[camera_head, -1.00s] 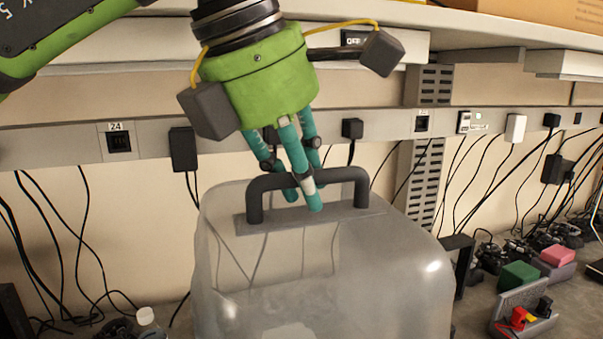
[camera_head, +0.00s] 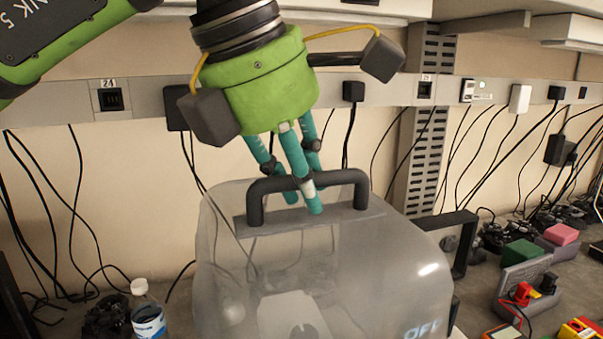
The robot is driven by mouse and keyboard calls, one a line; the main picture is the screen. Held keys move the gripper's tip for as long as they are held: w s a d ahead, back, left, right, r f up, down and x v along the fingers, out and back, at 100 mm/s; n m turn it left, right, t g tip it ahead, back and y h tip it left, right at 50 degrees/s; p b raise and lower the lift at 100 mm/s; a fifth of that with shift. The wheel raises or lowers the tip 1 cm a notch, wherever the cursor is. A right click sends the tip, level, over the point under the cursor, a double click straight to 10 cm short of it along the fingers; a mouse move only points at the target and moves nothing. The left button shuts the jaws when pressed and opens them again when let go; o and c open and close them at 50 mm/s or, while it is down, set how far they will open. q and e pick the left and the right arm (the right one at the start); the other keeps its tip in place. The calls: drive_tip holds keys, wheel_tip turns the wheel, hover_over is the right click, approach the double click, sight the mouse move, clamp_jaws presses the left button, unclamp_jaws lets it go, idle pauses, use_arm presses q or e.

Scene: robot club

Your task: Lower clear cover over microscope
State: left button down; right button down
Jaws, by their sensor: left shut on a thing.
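The clear cover (camera_head: 370,262) is a translucent box with rounded edges and a dark grey handle (camera_head: 358,188) on top. It hangs upright at the lower middle of the head view, its lower edge out of the picture. My left gripper (camera_head: 305,195), green with teal fingers, is shut around the handle's bar. Through the cover I see a pale shape (camera_head: 290,315) and blurred "OFF" lettering; I cannot tell whether the pale shape is the microscope. My right gripper is not in view.
A bottle with a blue label (camera_head: 147,312) stands left of the cover. A black bracket-like frame (camera_head: 458,240) stands close to its right side. Farther right are a green block (camera_head: 521,253), a pink block (camera_head: 562,233) and a grey holder (camera_head: 525,280). Cables hang along the wall behind.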

use_arm(q)
drive_tip(key=shift+f, duration=0.4)
drive_tip(key=shift+s+f+b, duration=0.1)
drive_tip(key=shift+f+b, duration=3.45)
drive_tip(key=shift+f, duration=0.45)
wheel_tip(320, 180, down, 6)
drive_tip(key=b, duration=0.5)
drive_tip(key=shift+s+d+f, duration=0.1)
